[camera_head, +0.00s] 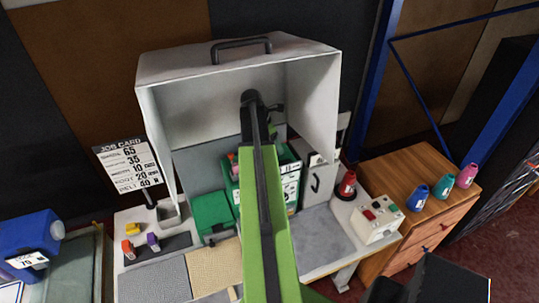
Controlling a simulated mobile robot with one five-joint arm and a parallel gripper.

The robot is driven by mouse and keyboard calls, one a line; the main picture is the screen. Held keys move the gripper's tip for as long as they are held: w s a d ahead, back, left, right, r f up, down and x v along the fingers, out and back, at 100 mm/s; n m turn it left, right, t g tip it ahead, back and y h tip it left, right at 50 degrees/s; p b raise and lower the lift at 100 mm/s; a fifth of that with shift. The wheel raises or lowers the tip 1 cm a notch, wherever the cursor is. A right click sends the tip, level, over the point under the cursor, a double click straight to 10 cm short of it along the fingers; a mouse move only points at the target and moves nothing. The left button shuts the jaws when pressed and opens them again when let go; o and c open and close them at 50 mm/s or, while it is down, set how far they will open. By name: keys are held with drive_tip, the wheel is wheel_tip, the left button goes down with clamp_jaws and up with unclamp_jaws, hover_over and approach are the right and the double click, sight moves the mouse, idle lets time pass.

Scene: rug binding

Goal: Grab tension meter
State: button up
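My green arm reaches up from the bottom centre, into the open front of a grey-white hood (160,130). My dark gripper (258,108) is at its far end, in front of the hood's back wall. It is too small and edge-on to show whether it is open or shut or holds anything. I cannot make out a tension meter for certain. Small yellow (133,229), orange (128,250) and purple (153,242) items lie on a dark mat at the left of the bench. My arm hides the middle of the bench.
A green box (213,215) and a green bin (289,165) stand under the hood. A red spool (347,185) and a button box (377,220) are at right. Colored spools (443,187) stand on a wooden cabinet (400,168). A job card (128,165) stands left. The grey pad (325,236) is clear.

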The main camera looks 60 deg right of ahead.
drive_tip(key=shift+r, duration=0.1)
drive_tip(key=shift+c, duration=0.4)
clamp_jaws()
